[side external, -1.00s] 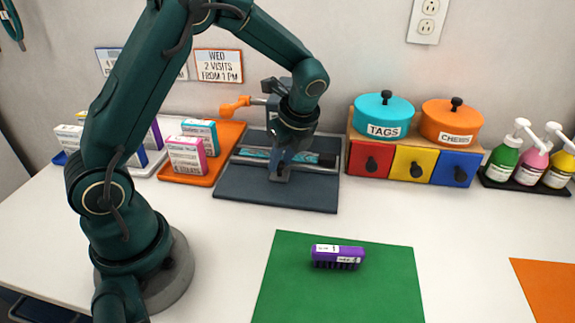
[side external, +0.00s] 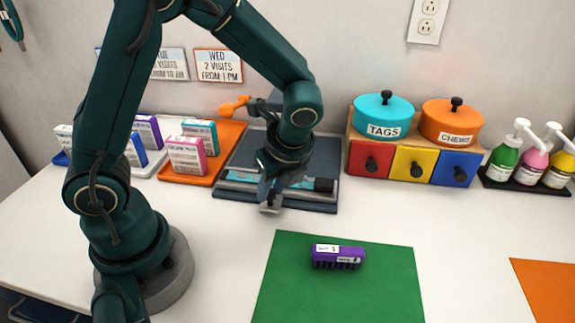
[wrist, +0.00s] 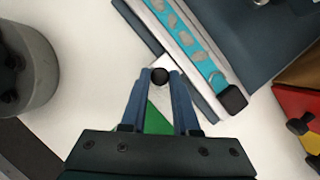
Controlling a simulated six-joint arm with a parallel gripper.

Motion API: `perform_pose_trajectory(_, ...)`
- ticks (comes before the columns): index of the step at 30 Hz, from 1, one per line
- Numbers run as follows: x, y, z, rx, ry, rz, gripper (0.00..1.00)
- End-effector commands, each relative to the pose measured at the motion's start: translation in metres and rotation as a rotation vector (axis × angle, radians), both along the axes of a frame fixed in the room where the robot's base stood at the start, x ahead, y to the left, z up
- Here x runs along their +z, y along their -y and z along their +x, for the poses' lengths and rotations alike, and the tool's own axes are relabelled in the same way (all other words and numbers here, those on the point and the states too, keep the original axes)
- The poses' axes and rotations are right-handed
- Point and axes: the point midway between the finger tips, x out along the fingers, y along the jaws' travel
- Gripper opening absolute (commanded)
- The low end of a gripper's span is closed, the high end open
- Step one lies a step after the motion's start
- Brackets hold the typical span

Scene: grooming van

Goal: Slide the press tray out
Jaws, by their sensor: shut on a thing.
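The press tray (side external: 238,187) is a grey, narrow tray with a patterned teal strip and a black block at its right end. It lies along the front edge of the dark press base (side external: 322,155). In the wrist view the tray (wrist: 178,40) runs diagonally, with a pale tab and a round black knob (wrist: 159,76) on its near side. My gripper (side external: 270,204) is shut on this knob, with one finger on each side in the wrist view (wrist: 160,84). My wrist hides the tray's middle and much of the press in the side view.
A green mat (side external: 285,285) with a purple brush (side external: 338,257) lies in front. A drawer unit (side external: 412,163) with pots stands right of the press. An orange tray of boxes (side external: 222,150) is close on its left. White table between press and mat is clear.

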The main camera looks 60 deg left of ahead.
Motion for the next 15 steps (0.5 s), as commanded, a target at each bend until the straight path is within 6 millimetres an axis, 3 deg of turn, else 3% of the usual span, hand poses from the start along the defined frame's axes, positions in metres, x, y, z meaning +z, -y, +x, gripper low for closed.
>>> perform_pose_trajectory(11,0.0013,0.0053,-0.0037,0.001,0.009,-0.002,0.0)
perform_pose_trajectory(12,0.0013,0.0053,-0.0036,0.001,0.009,-0.002,0.37)
perform_pose_trajectory(14,0.0012,0.0052,-0.0037,0.001,0.008,-0.002,0.59)
perform_pose_trajectory(15,0.0011,0.0051,-0.0038,0.001,0.008,-0.002,0.59)
